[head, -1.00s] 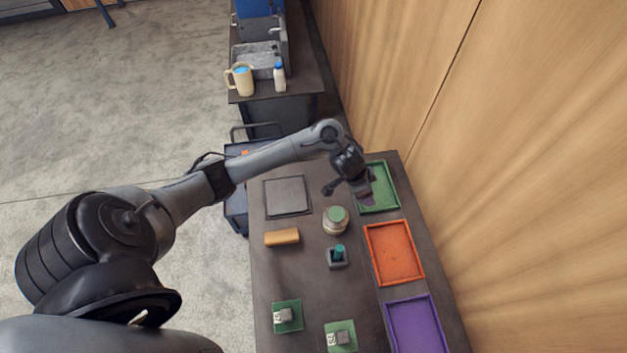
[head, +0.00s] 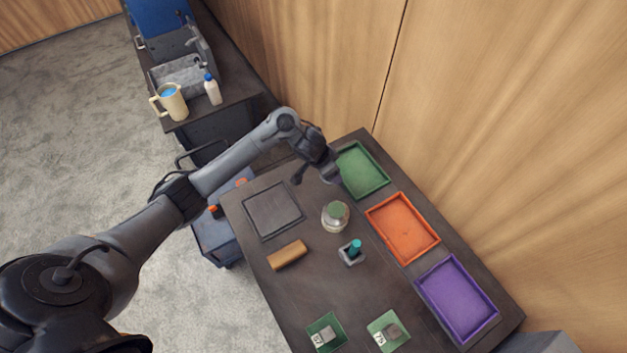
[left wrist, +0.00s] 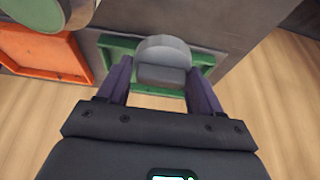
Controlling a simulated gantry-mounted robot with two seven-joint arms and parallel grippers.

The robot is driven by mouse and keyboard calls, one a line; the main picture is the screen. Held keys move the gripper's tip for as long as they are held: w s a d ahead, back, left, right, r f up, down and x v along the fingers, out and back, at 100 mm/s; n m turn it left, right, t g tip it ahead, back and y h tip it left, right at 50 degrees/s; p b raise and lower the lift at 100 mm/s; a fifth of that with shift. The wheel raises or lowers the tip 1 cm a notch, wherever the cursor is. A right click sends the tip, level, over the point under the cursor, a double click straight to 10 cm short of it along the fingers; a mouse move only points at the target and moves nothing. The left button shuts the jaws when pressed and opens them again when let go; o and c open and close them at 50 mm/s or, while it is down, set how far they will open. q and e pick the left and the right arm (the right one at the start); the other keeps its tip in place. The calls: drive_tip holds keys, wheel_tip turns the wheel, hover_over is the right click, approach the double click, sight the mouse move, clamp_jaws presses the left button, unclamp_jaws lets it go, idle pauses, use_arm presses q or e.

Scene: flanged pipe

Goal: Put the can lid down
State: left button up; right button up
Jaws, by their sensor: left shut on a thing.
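My left gripper (head: 328,175) is at the left edge of the green tray (head: 362,171), in front of part of it in the head view. In the left wrist view its two purple fingers (left wrist: 161,85) are shut on a grey, rounded piece, which I take for the can lid (left wrist: 163,58). The green tray (left wrist: 118,45) lies beyond the lid there. The lid cannot be made out in the head view. A round can with a green top (head: 335,216) stands on the table, below the gripper in the picture. My right gripper is in neither view.
An orange tray (head: 402,229) and a purple tray (head: 457,298) line the table's right side. A dark square plate (head: 272,210), a tan block (head: 287,255) and a small holder with a teal piece (head: 352,252) are nearby. Two green pads with grey blocks lie in front.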

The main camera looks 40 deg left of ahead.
use_arm(q)
hover_over(318, 183)
drive_tip(key=s, duration=0.1)
drive_tip(key=f, duration=0.3)
drive_tip(key=shift+s+a, duration=0.2)
drive_tip(key=shift+f+b, duration=0.8)
drive_tip(key=shift+f, duration=1.15)
drive_tip(key=shift+f, duration=0.15)
drive_tip(key=o, duration=1)
